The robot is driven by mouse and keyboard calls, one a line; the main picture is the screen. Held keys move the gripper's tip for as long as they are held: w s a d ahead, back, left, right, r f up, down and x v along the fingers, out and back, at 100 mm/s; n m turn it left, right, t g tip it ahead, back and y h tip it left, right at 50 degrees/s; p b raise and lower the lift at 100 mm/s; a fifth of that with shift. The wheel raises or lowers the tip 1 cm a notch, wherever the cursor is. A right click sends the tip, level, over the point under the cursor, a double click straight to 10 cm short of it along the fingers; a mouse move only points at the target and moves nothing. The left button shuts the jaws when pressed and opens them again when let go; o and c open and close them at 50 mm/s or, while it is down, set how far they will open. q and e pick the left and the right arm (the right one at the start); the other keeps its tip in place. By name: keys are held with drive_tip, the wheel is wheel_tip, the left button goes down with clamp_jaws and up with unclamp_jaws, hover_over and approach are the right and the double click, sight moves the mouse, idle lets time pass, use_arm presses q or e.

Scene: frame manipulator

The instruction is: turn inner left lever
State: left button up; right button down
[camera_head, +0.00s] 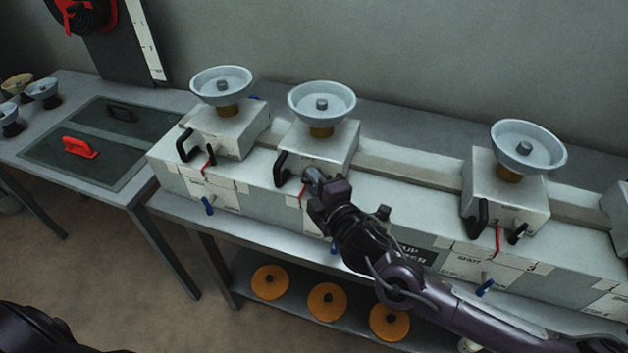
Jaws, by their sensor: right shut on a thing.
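Box units with pale dishes on top stand in a row on a long grey bench. The second unit from the left (325,140) has a black curved handle (282,168) on its front left. My right gripper (316,181) is at the lower front of this unit, just right of that handle. It is shut on the small inner left lever there, which its fingers mostly hide. A red strip shows just left of the fingers. My left gripper is not in view; only a dark part of me shows at the bottom left.
The left unit (228,130) and a right unit (505,190) have similar black handles and blue levers below. Orange discs (327,301) lie on the shelf underneath. A side table (60,100) with a red handle (80,147) stands at left. My right forearm crosses the bench front.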

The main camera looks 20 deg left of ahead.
drive_tip(key=shift+r+n+g+h+p, duration=0.2)
drive_tip(key=shift+n+g+h+p, duration=0.15)
drive_tip(key=shift+p, duration=0.6)
drive_tip(key=shift+r+n+g+h+p, duration=0.1)
drive_tip(key=shift+n+g+h+p, duration=0.25)
drive_tip(key=shift+n+h+p, duration=0.6)
drive_tip(key=n+g+h+p, duration=0.1)
drive_tip(key=n+h+p, duration=0.1)
drive_tip(key=h+p, duration=0.2)
drive_tip(key=shift+a+h, duration=0.1)
drive_tip(key=shift+h, duration=0.3)
drive_tip(key=n+h+p, duration=0.2)
drive_tip(key=h, duration=0.1)
drive_tip(key=shift+g, duration=0.3)
drive_tip(key=shift+f+n+h+p, duration=0.2)
drive_tip(key=shift+n+h+p, duration=0.5)
drive_tip(key=shift+h, duration=0.8)
drive_tip(key=c, duration=1.4)
unclamp_jaws()
